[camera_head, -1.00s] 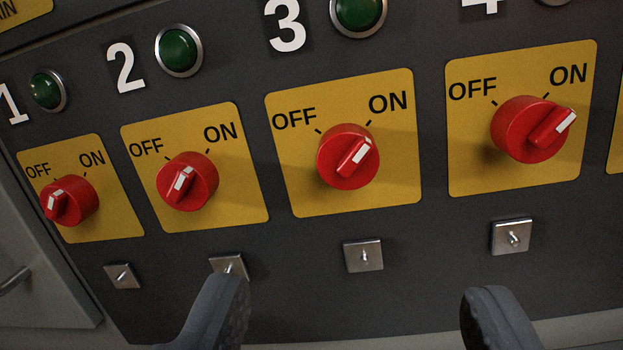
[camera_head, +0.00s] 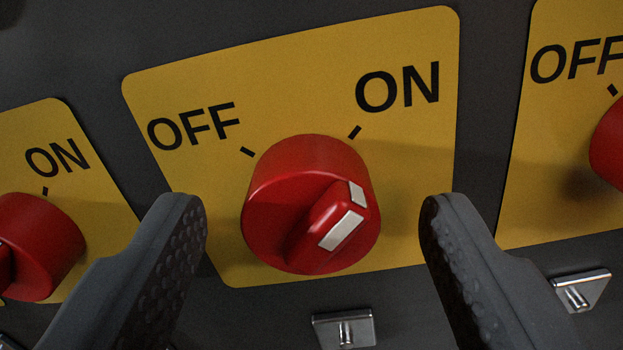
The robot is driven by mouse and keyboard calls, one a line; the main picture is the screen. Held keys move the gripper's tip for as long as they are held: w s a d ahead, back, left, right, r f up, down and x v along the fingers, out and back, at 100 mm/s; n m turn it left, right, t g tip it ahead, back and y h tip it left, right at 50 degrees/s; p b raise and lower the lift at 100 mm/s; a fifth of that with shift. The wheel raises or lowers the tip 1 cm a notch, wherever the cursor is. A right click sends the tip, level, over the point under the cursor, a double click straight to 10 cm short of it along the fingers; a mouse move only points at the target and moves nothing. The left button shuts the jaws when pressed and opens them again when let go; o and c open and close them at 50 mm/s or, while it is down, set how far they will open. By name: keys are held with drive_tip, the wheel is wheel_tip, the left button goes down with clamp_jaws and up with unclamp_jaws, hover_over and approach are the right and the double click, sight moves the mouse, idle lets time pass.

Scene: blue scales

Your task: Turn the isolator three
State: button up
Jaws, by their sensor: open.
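The isolator three knob (camera_head: 290,190) is a round red rotary switch with a raised grip and a white marker. It sits on a yellow plate (camera_head: 300,85) marked OFF and ON. Its marker points up and right, toward the ON mark. My gripper (camera_head: 315,215) is open, with one dark grey finger to the left of the knob and one to the right. The fingers appear apart from the knob, and nothing is between them in their grip. The number label and the green lamp above the plate are out of view now.
Part of another red knob (camera_head: 35,245) shows at the left, near the left finger. A further red knob (camera_head: 609,145) is cut off at the right edge. Small metal square fittings (camera_head: 344,330) stick out below the plates on the dark panel.

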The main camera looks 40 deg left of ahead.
drive_tip(key=shift+w+a+f, duration=0.1)
drive_tip(key=shift+w+a, duration=0.15)
